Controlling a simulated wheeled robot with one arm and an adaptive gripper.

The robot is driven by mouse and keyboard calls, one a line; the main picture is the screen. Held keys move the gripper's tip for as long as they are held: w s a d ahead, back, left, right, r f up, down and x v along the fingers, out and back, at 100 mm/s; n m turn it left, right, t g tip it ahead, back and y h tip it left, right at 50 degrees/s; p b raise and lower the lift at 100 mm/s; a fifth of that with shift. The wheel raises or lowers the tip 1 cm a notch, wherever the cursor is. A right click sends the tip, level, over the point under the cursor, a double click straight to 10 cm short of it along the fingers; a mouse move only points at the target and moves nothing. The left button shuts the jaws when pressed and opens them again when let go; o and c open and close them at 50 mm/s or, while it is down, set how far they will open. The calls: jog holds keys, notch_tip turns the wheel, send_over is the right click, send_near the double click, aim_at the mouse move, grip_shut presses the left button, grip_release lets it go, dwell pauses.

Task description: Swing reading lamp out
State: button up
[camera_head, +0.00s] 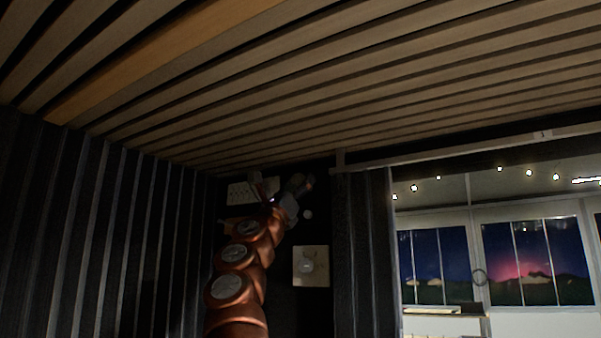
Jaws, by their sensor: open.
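My copper-coloured arm reaches up into the dark far corner in the head view. My gripper (297,185) is at its end, small and dark, just under the slatted ceiling, and its jaws are open. I cannot make out the reading lamp for certain. A small pale round thing (308,214) shows just right of my wrist. A thin dark piece with a faint bluish glint lies just left of the gripper; I cannot tell what it is. My arm hides part of the wall there, and any contact is too small to see.
A pale sheet (240,191) and a pale square panel with a round shape (311,252) are on the dark back wall. Dark ribbed walls (90,230) stand left and right of centre. Slatted wooden ceiling (330,80) is close overhead. Windows (530,262) and string lights are at right.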

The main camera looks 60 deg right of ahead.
jog(key=shift+p+x, duration=0.85)
jog(key=shift+x, duration=0.4)
jog(key=c, duration=1.2)
